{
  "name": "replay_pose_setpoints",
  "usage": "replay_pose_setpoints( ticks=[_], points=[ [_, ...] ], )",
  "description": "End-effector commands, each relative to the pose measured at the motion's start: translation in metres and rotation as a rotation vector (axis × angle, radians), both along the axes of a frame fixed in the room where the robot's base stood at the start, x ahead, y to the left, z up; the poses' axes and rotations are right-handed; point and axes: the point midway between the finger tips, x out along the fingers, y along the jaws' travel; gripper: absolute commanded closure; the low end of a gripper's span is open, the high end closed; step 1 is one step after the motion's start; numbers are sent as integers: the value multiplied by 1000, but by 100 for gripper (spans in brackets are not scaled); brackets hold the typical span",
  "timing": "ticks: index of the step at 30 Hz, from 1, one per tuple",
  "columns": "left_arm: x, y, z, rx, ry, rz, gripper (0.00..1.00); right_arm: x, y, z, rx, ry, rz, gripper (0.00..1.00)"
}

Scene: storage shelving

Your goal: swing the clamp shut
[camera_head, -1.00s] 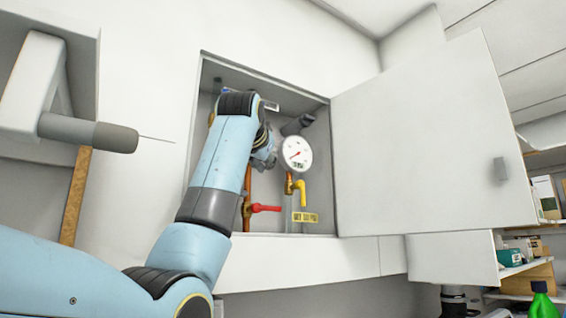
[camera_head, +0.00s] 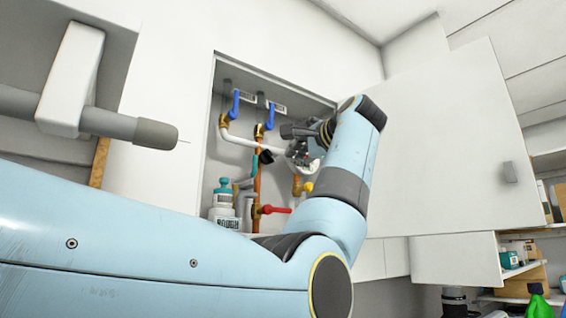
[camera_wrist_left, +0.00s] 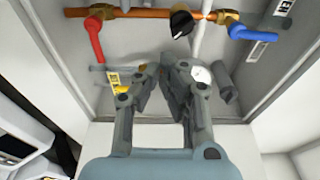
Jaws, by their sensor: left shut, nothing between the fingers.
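My left gripper (camera_head: 303,152) is inside the open wall cabinet, in front of the gauge. In the left wrist view its fingers (camera_wrist_left: 160,78) are together with nothing between them. A dark grey, bar-like piece (camera_head: 293,130) sticks out just above the gripper; it also shows right of the fingers in the left wrist view (camera_wrist_left: 223,82). It may be the clamp, but I cannot tell its state. The round white gauge (camera_wrist_left: 202,75) is partly behind the right finger. My right gripper is not in view.
The cabinet door (camera_head: 440,140) stands open to the right. Inside are blue handles (camera_head: 270,116), a red handle (camera_head: 275,210), a black knob (camera_wrist_left: 180,22), a copper pipe (camera_head: 257,180) and a bottle (camera_head: 223,200). A grey bar (camera_head: 155,134) juts out at the left.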

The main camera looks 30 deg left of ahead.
Motion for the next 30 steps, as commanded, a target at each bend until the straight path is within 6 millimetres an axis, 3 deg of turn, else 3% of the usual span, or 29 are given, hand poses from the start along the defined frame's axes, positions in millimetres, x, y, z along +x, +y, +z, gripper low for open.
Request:
replay_pose_setpoints(
  ticks=[16,24,30],
  points=[
    [49,86,4,-4,-2,0,100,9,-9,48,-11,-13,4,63],
    [18,89,1,-4,-5,-1,100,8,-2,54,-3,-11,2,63],
    [10,90,0,-5,-4,-2,100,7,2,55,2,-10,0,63]
  ],
)
